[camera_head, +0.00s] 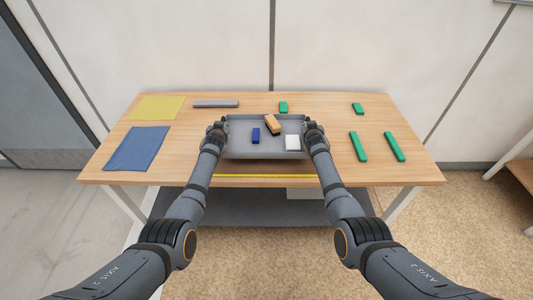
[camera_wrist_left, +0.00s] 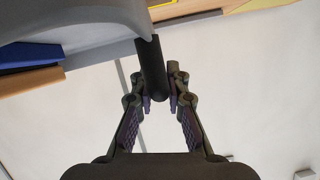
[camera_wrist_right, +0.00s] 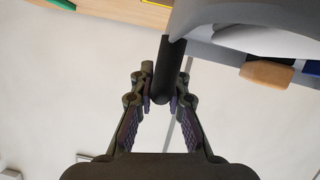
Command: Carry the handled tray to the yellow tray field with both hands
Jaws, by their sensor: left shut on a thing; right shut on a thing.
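The grey handled tray (camera_head: 262,154) is at the middle of the table, seemingly level. My left gripper (camera_head: 216,130) is shut on the dark left handle (camera_wrist_left: 152,75). My right gripper (camera_head: 314,130) is shut on the dark right handle (camera_wrist_right: 168,70). A yellow strip (camera_head: 268,176) shows along the table's front edge, before the tray; the tray may hide more of it. Whether the tray is clear of the tabletop, I cannot tell.
The wooden table (camera_head: 195,167) has a yellow mat (camera_head: 158,108) and a blue mat (camera_head: 137,149) at left. A grey bar (camera_head: 216,104) lies behind. Several green bars lie behind and right, one (camera_head: 358,146) nearest my right gripper. A pale wall stands behind.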

